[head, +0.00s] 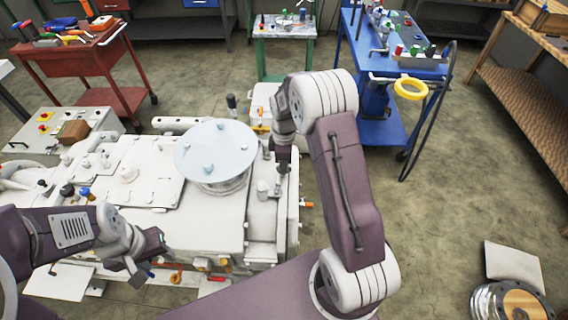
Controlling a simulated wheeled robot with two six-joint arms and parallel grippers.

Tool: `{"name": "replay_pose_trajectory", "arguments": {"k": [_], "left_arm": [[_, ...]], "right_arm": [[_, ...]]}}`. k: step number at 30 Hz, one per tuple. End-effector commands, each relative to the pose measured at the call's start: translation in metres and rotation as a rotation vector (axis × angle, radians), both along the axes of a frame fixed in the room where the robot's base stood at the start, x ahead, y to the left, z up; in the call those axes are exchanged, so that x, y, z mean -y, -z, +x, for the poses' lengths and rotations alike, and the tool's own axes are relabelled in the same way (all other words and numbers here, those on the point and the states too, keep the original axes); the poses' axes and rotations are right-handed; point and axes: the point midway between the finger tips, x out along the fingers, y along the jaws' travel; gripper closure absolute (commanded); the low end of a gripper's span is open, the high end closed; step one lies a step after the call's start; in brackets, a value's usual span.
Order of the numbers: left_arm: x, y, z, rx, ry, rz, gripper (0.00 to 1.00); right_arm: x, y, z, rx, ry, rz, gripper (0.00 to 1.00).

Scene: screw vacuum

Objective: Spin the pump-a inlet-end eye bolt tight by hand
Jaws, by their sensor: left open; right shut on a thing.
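The white pump (215,230) fills the middle left of the head view, with a round pale plate (215,148) standing on top. My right arm reaches over its right end, and the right gripper (283,168) points down there. It is shut on a small part at the pump top, which fits the eye bolt, but the fingers and wrist hide nearly all of it. I cannot see its ring or how it is seated. My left gripper (145,270) is open and empty by the pump's front side, low at the left.
A red tool cart (85,60) stands back left and a blue cart (405,70) with a yellow ring back right. A grey-green table (285,27) stands behind. A round metal part (510,300) lies at lower right. The floor (450,190) right of the pump is mostly clear.

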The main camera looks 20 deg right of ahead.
Motion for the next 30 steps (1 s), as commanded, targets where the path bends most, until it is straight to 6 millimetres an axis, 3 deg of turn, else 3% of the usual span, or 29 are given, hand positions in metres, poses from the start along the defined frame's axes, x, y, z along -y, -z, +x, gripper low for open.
{"name": "replay_pose_trajectory", "arguments": {"k": [1,3,4,14,24,30], "left_arm": [[0.000,0.000,0.000,0.000,0.000,0.000,0.54],[0.000,0.000,0.000,0.000,0.000,0.000,0.54],[0.000,0.000,0.000,0.000,0.000,0.000,0.54],[0.000,0.000,0.000,0.000,0.000,0.000,0.54],[0.000,0.003,0.000,0.000,0.000,0.000,0.54],[0.000,0.003,0.000,0.000,0.000,0.000,0.54]], "right_arm": [[0.000,-0.001,0.001,0.002,-0.001,0.000,1.00],[0.000,-0.001,0.001,0.002,-0.001,0.000,0.73],[0.000,-0.001,0.001,0.002,-0.001,0.000,0.68],[0.000,-0.004,0.001,0.002,-0.003,0.000,0.68],[0.000,-0.072,0.001,0.006,-0.003,-0.001,0.68],[0.000,-0.091,0.000,0.002,-0.002,0.000,0.68]]}}
